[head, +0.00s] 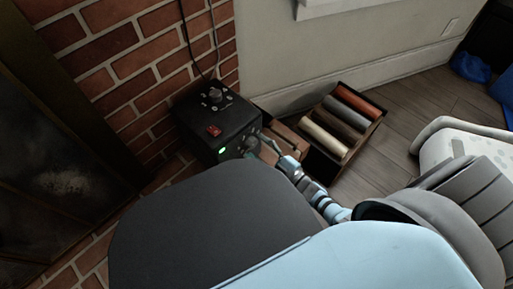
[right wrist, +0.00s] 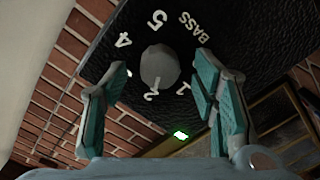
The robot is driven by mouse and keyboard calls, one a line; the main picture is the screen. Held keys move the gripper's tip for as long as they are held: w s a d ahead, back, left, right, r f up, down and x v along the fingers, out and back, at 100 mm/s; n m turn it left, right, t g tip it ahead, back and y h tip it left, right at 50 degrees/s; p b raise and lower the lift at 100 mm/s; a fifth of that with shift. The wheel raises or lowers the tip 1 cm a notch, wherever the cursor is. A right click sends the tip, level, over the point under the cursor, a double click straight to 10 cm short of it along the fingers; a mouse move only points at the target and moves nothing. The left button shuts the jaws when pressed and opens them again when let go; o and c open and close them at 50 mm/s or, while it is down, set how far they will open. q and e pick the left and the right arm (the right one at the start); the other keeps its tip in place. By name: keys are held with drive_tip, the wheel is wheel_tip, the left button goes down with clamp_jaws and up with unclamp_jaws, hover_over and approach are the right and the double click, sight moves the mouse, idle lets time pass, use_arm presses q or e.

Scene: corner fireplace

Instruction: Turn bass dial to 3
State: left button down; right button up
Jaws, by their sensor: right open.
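The bass dial is a round grey knob (right wrist: 159,67) on the black textured face of a speaker box (head: 206,116). In the right wrist view, the word BASS and the numbers 1, 2, 4 and 5 surround it. A white mark beside the left finger is mostly covered, and I cannot make out where the dial points. My right gripper (head: 266,143) is at the front of the box. In the right wrist view its teal fingers (right wrist: 160,75) are open, one on each side of the knob, with gaps showing. My left gripper is out of view.
The box has a red switch (head: 213,131), a green light (head: 222,150) and another knob (head: 215,95) on top. Cables rise along the brick wall (head: 140,60) behind it. A wooden crate with rolls (head: 355,104) stands close to the right. Open floor (head: 425,95) lies beyond the crate.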

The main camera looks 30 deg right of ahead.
drive_tip(key=shift+w+a, duration=0.2)
drive_tip(key=shift+w, duration=0.35)
drive_tip(key=c, duration=1.2)
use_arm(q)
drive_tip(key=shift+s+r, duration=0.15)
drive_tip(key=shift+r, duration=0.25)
use_arm(e)
drive_tip(key=shift+o, duration=0.2)
drive_tip(key=shift+m, duration=1.3)
drive_tip(key=m, duration=0.3)
drive_tip(key=shift+m, duration=0.3)
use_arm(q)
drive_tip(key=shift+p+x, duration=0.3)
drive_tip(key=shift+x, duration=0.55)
use_arm(e)
drive_tip(key=m, duration=0.4)
drive_tip(key=shift+s, duration=0.1)
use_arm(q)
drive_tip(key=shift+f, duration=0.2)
use_arm(e)
drive_tip(key=shift+m, duration=0.3)
